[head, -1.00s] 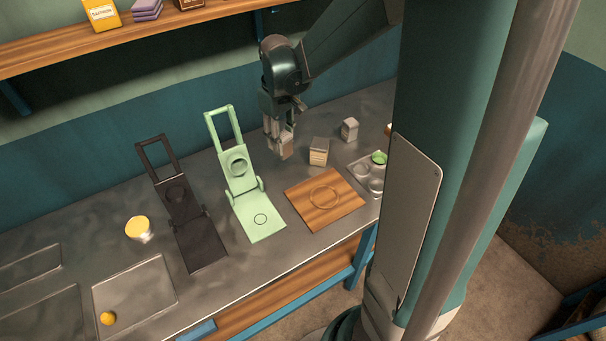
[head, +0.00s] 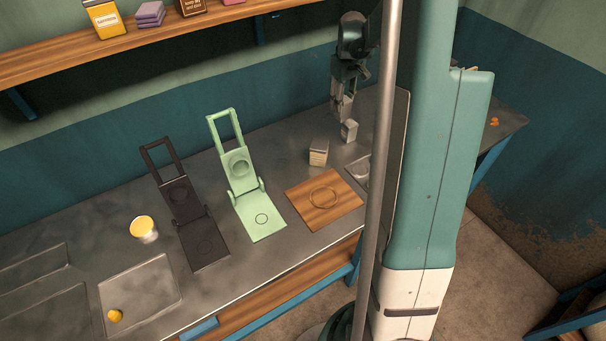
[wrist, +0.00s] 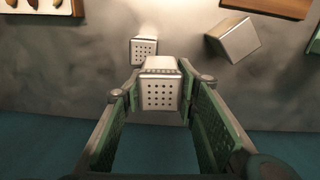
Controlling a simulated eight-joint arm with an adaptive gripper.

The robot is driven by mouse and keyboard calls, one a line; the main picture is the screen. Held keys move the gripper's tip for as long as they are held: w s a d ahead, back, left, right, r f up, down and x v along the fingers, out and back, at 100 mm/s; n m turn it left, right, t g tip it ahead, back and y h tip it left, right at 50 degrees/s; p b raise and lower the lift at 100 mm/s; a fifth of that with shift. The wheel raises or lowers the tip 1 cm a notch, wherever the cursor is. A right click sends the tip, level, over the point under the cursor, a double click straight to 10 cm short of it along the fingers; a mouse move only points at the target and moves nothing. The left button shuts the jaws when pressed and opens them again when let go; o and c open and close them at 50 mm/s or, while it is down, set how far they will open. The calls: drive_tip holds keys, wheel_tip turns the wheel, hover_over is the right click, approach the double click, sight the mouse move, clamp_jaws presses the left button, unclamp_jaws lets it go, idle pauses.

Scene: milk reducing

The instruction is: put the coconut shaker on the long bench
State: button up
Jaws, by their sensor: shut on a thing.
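My gripper (head: 343,100) hangs over the back of the long grey bench (head: 95,225), toward its right part. It is shut on a small pale shaker with a holed top (wrist: 160,90), seen between the green finger pads in the wrist view. A second shaker (head: 349,130) stands on the bench just below and beside it; it also shows in the wrist view (wrist: 144,47). I cannot read which one is coconut.
A wooden board (head: 325,200), a green press (head: 240,170) and a black press (head: 185,205) stand on the bench. A yellow-topped cup (head: 143,228) is left of them. A grey tray (head: 362,170) is partly hidden by my column. A shelf (head: 150,28) runs above.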

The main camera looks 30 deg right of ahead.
drive_tip(key=s+d+f+p, duration=0.1)
drive_tip(key=s+d, duration=0.1)
drive_tip(key=d, duration=1)
drive_tip(key=shift+d+m, duration=0.4)
wheel_tip(320, 180, down, 6)
drive_tip(key=shift+f, duration=0.15)
drive_tip(key=shift+f, duration=1.85)
drive_tip(key=shift+f, duration=0.15)
drive_tip(key=o, duration=1)
drive_tip(key=shift+c, duration=0.2)
